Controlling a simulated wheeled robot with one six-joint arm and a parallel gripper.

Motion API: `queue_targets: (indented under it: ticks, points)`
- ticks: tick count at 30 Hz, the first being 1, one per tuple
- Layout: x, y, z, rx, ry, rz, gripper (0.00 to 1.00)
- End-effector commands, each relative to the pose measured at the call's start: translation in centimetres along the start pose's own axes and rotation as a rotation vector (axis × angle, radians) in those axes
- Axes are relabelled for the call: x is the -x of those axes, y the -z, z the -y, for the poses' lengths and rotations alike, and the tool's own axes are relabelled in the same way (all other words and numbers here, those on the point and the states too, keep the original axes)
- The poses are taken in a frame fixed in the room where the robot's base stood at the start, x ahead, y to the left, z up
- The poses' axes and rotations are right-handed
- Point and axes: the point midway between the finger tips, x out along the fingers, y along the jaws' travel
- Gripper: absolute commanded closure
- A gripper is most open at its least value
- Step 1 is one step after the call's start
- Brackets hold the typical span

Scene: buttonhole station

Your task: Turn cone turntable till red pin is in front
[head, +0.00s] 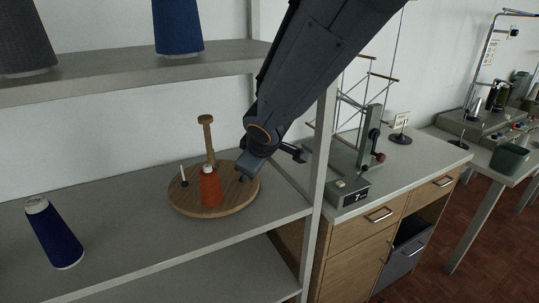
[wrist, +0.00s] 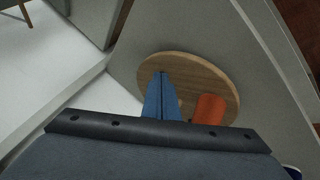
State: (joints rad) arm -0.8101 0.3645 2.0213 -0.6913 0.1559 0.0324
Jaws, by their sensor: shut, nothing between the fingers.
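The cone turntable (head: 225,207) is a round wooden disc on the shelf; it also shows in the wrist view (wrist: 193,64). An orange-red cone (head: 211,188) with a white top stands near its front; it shows in the wrist view (wrist: 209,109) right of my fingers. A wooden post with a knob (head: 207,135) rises behind the cone, and a thin white pin (head: 183,174) with a dark base stands at the left. I cannot make out a separate red pin. My gripper (head: 243,177) is shut and empty at the disc's right side; whether it touches is unclear.
The upper shelf (head: 130,72) holds more cones. A metal upright (head: 320,150) stands right of my gripper, with a winding machine (head: 350,185) on a bench beyond.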

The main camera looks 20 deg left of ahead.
Motion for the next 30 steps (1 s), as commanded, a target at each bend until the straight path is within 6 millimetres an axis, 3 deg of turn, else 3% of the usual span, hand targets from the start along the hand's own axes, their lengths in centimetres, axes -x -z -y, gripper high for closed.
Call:
queue_targets:
  ticks: [1,6,16,23,30]
  points:
    - [1.5,0.1,-0.8,-0.005,-0.004,-0.003,1.0]
    - [4.5,-0.5,-2.1,-0.005,-0.004,-0.003,1.0]
    - [8.2,-1.5,-3.7,-0.003,-0.004,-0.003,1.0]
    - [7.7,-1.5,-2.7,-0.129,0.001,-0.043,1.0]
    - [5.2,-1.0,1.4,-0.707,0.037,-0.214,1.0]
